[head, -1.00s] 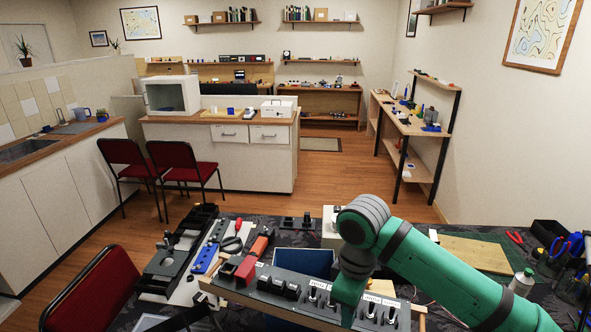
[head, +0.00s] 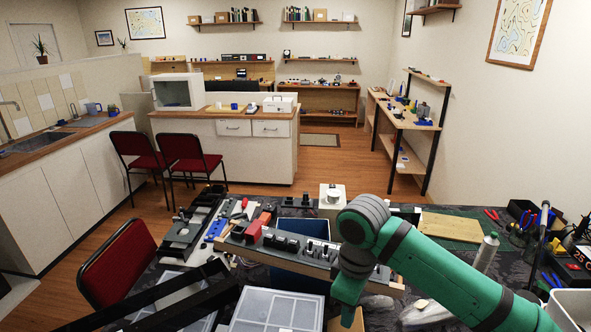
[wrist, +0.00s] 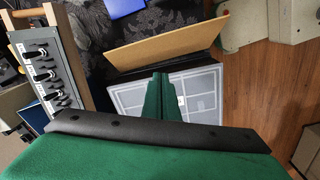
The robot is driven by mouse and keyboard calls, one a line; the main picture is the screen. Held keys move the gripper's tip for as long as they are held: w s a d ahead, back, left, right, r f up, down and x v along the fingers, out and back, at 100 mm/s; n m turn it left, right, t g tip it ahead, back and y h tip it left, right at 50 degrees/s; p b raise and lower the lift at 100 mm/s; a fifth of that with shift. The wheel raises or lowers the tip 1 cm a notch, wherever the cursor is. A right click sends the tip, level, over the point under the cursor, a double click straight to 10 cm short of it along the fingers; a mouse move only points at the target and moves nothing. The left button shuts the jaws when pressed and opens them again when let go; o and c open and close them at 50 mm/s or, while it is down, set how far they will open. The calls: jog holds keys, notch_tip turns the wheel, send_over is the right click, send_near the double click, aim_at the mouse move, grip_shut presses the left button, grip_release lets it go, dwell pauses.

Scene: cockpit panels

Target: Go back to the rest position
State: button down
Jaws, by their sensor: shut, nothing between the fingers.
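My gripper (head: 346,292) hangs from my green arm on the right of the head view, in front of the switch panel and near a grey lidded box. In the wrist view my green fingers (wrist: 161,92) are together with nothing between them. They appear over a pale grey box lid (wrist: 190,95); I cannot tell the height above it. The switch panel (wrist: 47,75) stands to the left of the fingers in the wrist view.
The switch panel (head: 310,250) stands on the cluttered dark bench. Grey lidded boxes (head: 278,312) and black rails (head: 165,300) lie at the front. A red chair (head: 117,265) is left of the bench. A spray bottle (head: 486,252) stands right of my arm.

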jog(key=w+a+r+m+t+y, duration=0.25)
jog(key=a+t+y, duration=0.2)
jog(key=a, duration=0.75)
jog(key=w+a+r+m+t+y, duration=0.1)
jog(key=w+a+r+t+y, duration=0.15)
jog(key=a+y, duration=0.6)
jog(key=w+a+r+m+t+y, duration=0.1)
jog(key=w+a+r+t+y, duration=0.3)
jog(key=a, duration=1.1)
jog(key=s+d+f+m+t+h, duration=0.5)
jog(key=s+d+f+m+h, duration=0.15)
jog(key=f, duration=0.25)
jog(key=s+d+f+m+t+h, duration=0.4)
jog(key=s+d+f+m+h, duration=0.15)
jog(key=s+f+h, duration=0.2)
jog(key=s+d+f+n+g+h, duration=0.1)
jog(key=s+d+f, duration=0.3)
jog(key=s, duration=0.5)
jog(key=s+d+f+n+g+h, duration=0.1)
jog(key=s+d+f+n+g, duration=0.1)
jog(key=s, duration=0.7)
jog(key=s+d+f+n+g+h, duration=0.1)
jog(key=s+d+f, duration=0.4)
jog(key=s, duration=0.4)
jog(key=shift+s+d+f+g, duration=0.3)
jog(key=shift+d, duration=0.3)
